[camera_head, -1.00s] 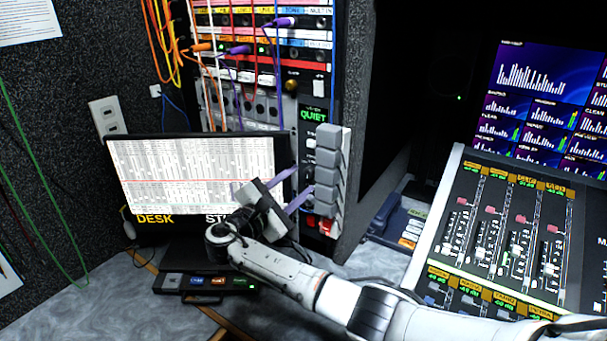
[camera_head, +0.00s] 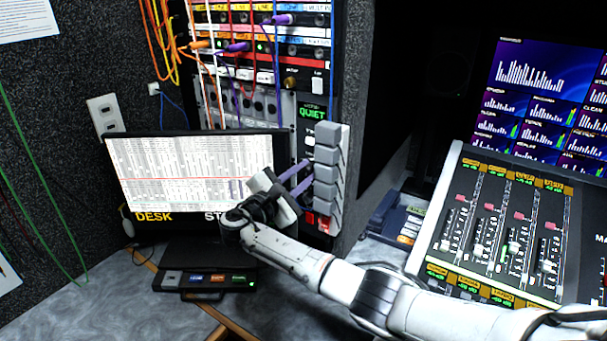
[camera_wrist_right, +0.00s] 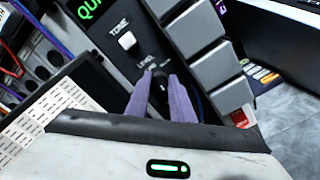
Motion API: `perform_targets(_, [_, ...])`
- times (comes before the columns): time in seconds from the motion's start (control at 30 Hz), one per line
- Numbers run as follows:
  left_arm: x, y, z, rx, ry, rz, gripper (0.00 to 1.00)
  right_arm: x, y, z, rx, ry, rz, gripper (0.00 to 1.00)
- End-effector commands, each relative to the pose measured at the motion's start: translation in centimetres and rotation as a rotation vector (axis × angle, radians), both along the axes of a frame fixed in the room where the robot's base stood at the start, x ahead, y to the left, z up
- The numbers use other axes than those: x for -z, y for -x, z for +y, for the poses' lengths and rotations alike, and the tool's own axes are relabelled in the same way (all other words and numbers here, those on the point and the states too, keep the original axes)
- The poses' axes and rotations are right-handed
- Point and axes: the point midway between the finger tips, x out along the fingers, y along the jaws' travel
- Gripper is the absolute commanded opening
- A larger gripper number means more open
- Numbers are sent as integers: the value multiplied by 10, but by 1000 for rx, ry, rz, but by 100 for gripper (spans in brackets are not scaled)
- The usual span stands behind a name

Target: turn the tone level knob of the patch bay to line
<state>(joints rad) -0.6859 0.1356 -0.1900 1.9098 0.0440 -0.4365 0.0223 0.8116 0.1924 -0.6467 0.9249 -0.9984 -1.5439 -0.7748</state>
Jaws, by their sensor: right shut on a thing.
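The patch bay (camera_head: 270,20) stands at the back, with colored cables and a green QUIET display (camera_head: 312,112) at its lower right. Below the display is a white TONE switch (camera_wrist_right: 127,41). Under it is the black level knob (camera_wrist_right: 162,80) with a white mark, beside a LEVEL label; the lettering around it is too small to read. My right gripper (camera_wrist_right: 162,78) has its two purple fingers on either side of the knob, shut on it. In the head view the right gripper (camera_head: 306,177) hides the knob. My left gripper is not in view.
A stack of grey blocks (camera_head: 328,175) stands just right of my right fingers. A monitor (camera_head: 190,170) is close on the left, with a small black box (camera_head: 205,281) below it. A mixing console (camera_head: 500,235) fills the right side.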

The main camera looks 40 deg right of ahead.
Motion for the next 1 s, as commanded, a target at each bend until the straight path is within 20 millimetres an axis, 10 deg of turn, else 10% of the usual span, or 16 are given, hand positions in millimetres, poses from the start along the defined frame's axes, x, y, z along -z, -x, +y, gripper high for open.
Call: perform_targets(1.0, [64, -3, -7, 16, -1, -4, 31, 7, 1, 1, -1, -249, -595, 0])
